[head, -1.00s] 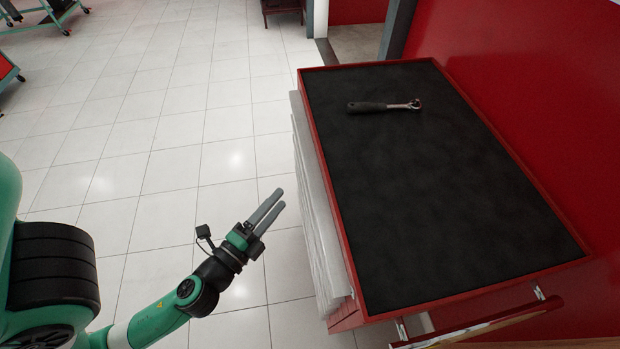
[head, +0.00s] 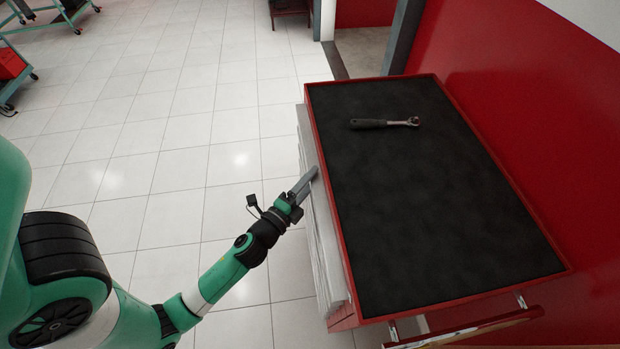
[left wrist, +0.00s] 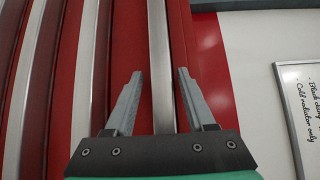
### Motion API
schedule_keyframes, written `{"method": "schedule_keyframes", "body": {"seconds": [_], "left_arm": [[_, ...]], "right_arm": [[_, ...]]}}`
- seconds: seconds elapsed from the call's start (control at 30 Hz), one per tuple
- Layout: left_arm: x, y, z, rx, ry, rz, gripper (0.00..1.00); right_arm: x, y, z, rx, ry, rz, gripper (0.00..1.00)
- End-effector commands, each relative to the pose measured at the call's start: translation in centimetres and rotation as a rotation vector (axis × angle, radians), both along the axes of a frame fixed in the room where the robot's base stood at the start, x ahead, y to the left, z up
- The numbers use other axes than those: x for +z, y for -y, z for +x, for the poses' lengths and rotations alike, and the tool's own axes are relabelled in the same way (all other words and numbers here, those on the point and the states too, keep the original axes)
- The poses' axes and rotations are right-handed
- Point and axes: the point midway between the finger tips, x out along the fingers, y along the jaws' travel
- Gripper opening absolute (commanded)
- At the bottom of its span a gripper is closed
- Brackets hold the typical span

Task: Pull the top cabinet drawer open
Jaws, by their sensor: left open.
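The red tool cabinet (head: 347,300) stands at the right in the head view, with pale metal handle strips along its left drawer side. In the left wrist view the cabinet looks turned sideways, and the top drawer's long silver handle (left wrist: 158,35) runs between my fingers. My left gripper (head: 309,178) is at this side near the top edge; it also shows in the left wrist view (left wrist: 160,73). Its fingers are open, one on each side of the handle, with gaps visible. The drawer looks shut. My right gripper is out of view.
A ratchet (head: 385,123) lies on the cabinet's black top mat (head: 430,210). A red wall (head: 530,120) stands behind the cabinet. The tiled floor (head: 200,130) to the left is clear. A whiteboard (left wrist: 300,100) shows in the wrist view.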

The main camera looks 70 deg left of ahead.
Motion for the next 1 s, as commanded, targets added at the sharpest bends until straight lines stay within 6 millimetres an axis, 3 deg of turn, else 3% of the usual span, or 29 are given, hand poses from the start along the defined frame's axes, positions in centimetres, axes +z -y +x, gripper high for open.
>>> {"method": "schedule_keyframes", "body": {"seconds": [0.07, 0.3, 0.37, 1.0], "left_arm": [[-0.01, 0.01, -0.02, 0.0, 0.0, 0.0, 0.51], [-0.04, 0.02, -0.03, 0.0, -0.001, -0.001, 0.08], [-0.07, 0.03, -0.04, 0.0, -0.002, -0.001, 0.0], [-0.41, 0.01, -0.13, 0.003, -0.008, -0.004, 0.0]], "right_arm": [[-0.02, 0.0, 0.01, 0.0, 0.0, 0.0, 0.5], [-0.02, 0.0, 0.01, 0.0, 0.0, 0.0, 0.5], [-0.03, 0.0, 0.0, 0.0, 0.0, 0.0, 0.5], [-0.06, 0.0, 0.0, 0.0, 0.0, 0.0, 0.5]]}}
